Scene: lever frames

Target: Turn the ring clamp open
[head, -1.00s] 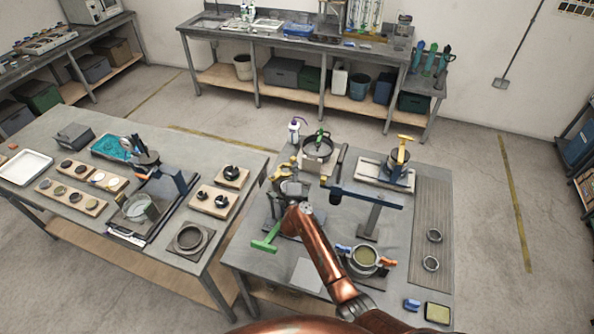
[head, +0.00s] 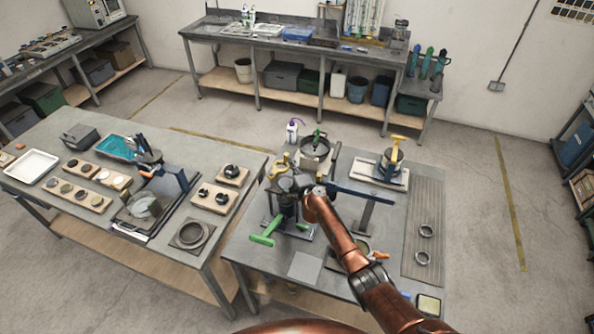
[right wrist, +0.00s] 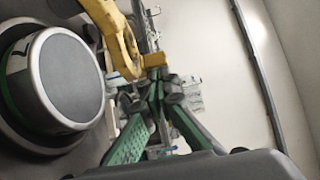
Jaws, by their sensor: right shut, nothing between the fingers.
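A dark stand (head: 286,208) with a yellow curved handle (head: 277,168) and a green T-handle (head: 264,239) stands at the left of the near right table. I cannot tell for sure which part is the ring clamp. My right arm reaches over the table to this stand, and its hand hides part of it. In the right wrist view my right gripper (right wrist: 158,95), with green-padded fingers, is shut and empty. The yellow handle (right wrist: 118,38) is close above its tips, with a visible yellow end beside them. A round grey disc with a pale rim (right wrist: 66,79) is at the left.
A pot (head: 316,147) stands behind the stand, and a blue bar on a post (head: 375,194) stands to its right. A pot with orange handle (head: 380,255) is partly hidden by my arm. Two metal rings (head: 426,230) lie on the ribbed mat at the right.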

